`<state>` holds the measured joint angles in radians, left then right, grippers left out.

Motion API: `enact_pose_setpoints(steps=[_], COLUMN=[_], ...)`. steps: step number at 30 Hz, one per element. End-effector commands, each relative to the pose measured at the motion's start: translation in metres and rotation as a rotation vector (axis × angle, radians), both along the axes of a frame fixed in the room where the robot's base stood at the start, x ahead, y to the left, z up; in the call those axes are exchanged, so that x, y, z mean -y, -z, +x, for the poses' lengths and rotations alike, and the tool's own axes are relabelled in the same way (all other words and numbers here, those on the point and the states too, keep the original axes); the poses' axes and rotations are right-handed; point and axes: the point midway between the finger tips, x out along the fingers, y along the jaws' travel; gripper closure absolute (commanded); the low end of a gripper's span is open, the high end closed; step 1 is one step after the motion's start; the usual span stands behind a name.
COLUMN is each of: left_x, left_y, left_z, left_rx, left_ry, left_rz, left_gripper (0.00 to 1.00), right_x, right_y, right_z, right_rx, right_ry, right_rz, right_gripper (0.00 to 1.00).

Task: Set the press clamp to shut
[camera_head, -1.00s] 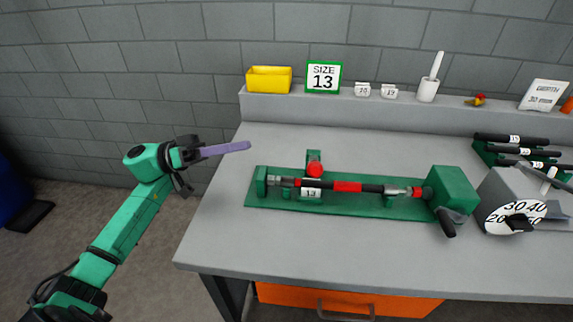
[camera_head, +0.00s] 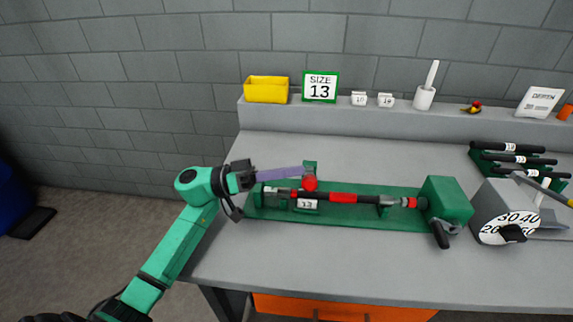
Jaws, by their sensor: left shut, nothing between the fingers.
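The press clamp is a green upright (camera_head: 310,167) with a red ball knob (camera_head: 310,184), near the left end of the green press base (camera_head: 400,217). A black and red rod (camera_head: 345,198) lies along the base, passing just in front of the knob. A white "13" label (camera_head: 307,204) sits below the knob. My left gripper (camera_head: 300,173) is shut and empty. Its purple fingers point right over the base's left end, with the tips close to the knob. I cannot tell whether they touch it. My right gripper is not in view.
A green block with a black handle (camera_head: 440,235) stands at the base's right end. Beyond it are a grey dial unit (camera_head: 495,197) and a rack of black tools (camera_head: 512,159). A yellow bin (camera_head: 266,89) and "SIZE 13" sign (camera_head: 320,86) stand on the back ledge. The front bench is clear.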

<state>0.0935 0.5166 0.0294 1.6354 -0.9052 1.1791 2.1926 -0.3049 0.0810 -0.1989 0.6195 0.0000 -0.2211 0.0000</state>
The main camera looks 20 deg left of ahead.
Motion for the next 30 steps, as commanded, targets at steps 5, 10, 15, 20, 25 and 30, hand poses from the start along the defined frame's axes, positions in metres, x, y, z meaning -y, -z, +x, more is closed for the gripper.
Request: enact_pose_setpoints(steps=[5,10,15,20,25,30], left_x=[0.0,0.004,0.006,0.006,0.006,0.004], left_y=[0.006,0.031,0.045,0.046,0.045,0.023], left_z=[-0.002,-0.017,-0.025,-0.025,-0.025,-0.022], left_rx=[0.015,0.127,0.134,0.136,0.136,0.135], left_ry=[0.001,0.002,-0.001,-0.001,-0.001,-0.001], left_rz=[0.004,0.036,0.036,0.035,0.035,0.035], left_gripper=[1.0,1.0,1.0,1.0,1.0,1.0], right_x=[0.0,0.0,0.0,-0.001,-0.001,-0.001], right_y=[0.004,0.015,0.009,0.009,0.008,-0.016], right_z=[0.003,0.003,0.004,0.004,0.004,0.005], right_rx=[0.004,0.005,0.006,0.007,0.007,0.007], right_ry=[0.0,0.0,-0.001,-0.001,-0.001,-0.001], right_rz=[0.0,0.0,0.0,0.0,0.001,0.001], right_gripper=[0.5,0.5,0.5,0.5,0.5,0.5])
